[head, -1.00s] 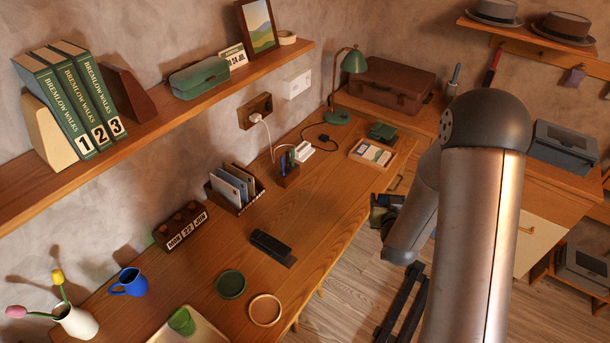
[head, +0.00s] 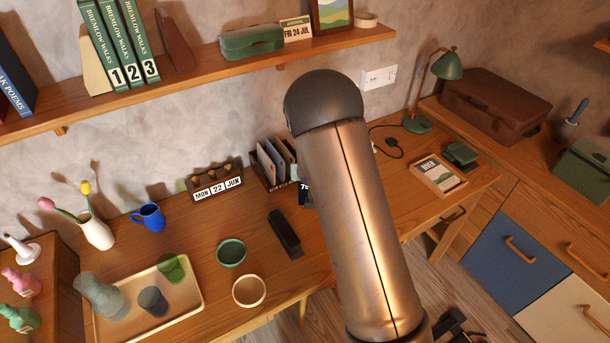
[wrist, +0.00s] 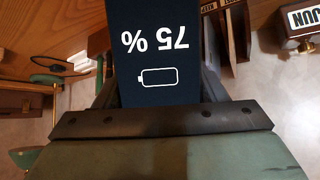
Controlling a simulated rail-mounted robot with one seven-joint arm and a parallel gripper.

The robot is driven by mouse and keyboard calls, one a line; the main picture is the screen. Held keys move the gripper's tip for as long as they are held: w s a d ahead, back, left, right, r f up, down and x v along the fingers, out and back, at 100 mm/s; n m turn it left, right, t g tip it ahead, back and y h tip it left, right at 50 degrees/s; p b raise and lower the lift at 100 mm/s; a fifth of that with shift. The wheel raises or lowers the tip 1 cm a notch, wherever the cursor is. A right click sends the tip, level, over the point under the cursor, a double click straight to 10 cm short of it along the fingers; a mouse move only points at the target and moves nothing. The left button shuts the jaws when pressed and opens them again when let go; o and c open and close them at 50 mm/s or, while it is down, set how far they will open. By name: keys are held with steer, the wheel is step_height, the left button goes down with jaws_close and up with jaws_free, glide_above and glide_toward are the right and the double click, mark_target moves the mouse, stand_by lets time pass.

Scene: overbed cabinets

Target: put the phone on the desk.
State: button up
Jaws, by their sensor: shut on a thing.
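The phone (wrist: 157,45) fills the upper middle of the wrist view. Its dark screen reads "75 %" above a battery outline, upside down. My gripper (wrist: 160,121) is shut on it, with its dark jaw edge across the phone's near end. In the head view a sliver of the phone (head: 305,190) shows beside my arm; the arm hides the rest and my gripper. The wooden desk (head: 400,207) runs along the wall behind my arm. I cannot tell whether the phone touches it.
A long black object (head: 284,233) lies on the desk, near a green round dish (head: 231,252) and a wooden ring (head: 249,290). A letter holder (head: 270,165) and date blocks (head: 217,188) stand at the back. A tray with cups (head: 190,306) is left. A shelf (head: 200,87) overhangs.

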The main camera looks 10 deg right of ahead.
steer(key=shift+w+d+f+m+g+b, duration=0.1)
steer(key=shift+w+f+m+g+b, duration=0.4)
steer(key=shift+f+g+b, duration=0.9)
steer(key=shift+w+d+f+m+g+b, duration=0.25)
steer(key=shift+f+m+g+b, duration=0.45)
steer(key=shift+f+b, duration=1.35)
steer(key=shift+w+f+m+g+b, duration=0.55)
steer(key=shift+f+g+b, duration=0.45)
steer(key=shift+f+b, duration=0.7)
steer(key=shift+s+r, duration=0.1)
steer(key=o, duration=1.3)
steer(key=shift+c, duration=0.2)
steer(key=b+v, duration=0.1)
steer(key=v, duration=1.6)
steer(key=shift+a+r, duration=0.2)
